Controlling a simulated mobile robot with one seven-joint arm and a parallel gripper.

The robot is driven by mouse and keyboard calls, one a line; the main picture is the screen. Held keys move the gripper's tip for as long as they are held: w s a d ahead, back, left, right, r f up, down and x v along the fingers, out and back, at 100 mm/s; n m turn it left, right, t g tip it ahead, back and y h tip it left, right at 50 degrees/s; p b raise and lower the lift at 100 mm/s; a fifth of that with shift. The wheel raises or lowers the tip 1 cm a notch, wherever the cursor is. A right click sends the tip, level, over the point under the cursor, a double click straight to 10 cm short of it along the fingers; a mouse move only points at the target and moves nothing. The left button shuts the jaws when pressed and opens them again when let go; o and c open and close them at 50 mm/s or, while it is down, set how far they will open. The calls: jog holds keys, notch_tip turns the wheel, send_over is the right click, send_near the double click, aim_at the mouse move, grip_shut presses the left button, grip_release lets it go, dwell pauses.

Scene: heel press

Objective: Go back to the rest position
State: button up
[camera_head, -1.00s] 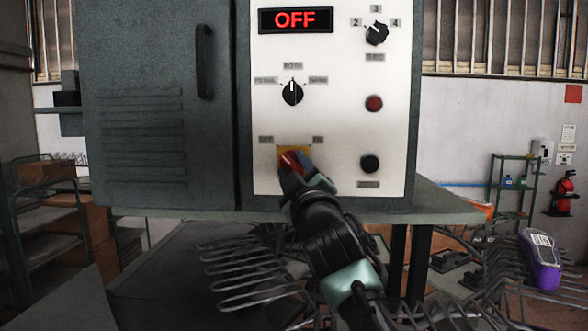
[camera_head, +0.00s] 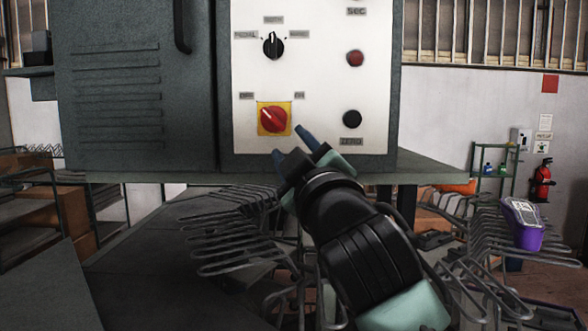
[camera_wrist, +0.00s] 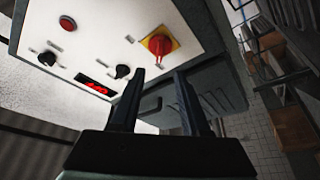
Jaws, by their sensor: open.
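My gripper (camera_head: 292,144) is open and empty in the head view, just below and right of the red rotary switch (camera_head: 274,118) on its yellow plate. The fingers are apart from the switch. The switch handle sits tilted, its white mark toward the upper left, by the OFF label. In the wrist view, the open gripper fingers (camera_wrist: 158,100) are in front of the panel, with the red switch (camera_wrist: 158,44) beyond them. The display (camera_wrist: 95,87) shows red lit characters, too small to read there.
The white panel has a black selector (camera_head: 273,45), a red button (camera_head: 355,58) and a black button (camera_head: 352,119). Wire racks (camera_head: 230,235) stand below the cabinet. A purple holder (camera_head: 527,237) is at right. A fire extinguisher (camera_head: 542,181) hangs on the far wall.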

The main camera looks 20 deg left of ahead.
jog(key=shift+s+d+f, duration=0.1)
jog(key=shift+s+d, duration=0.15)
jog(key=shift+s, duration=0.15)
jog(key=s+d+r+m+t+y+b, duration=0.15)
jog(key=s+r+m+t+b, duration=0.3)
jog(key=s, duration=0.65)
jog(key=s+d+f+m+t+h, duration=0.2)
jog(key=s+d+m+h, duration=0.2)
jog(key=d+m+h, duration=0.2)
jog(key=s+d+f+m+t+h+b, duration=0.1)
jog(key=s+d+f+m+t+h, duration=0.1)
jog(key=s+d+m+h, duration=0.3)
jog(key=shift+d+m+t+h, duration=0.35)
jog(key=shift+d+t+h, duration=0.3)
jog(key=shift+d+h, duration=0.25)
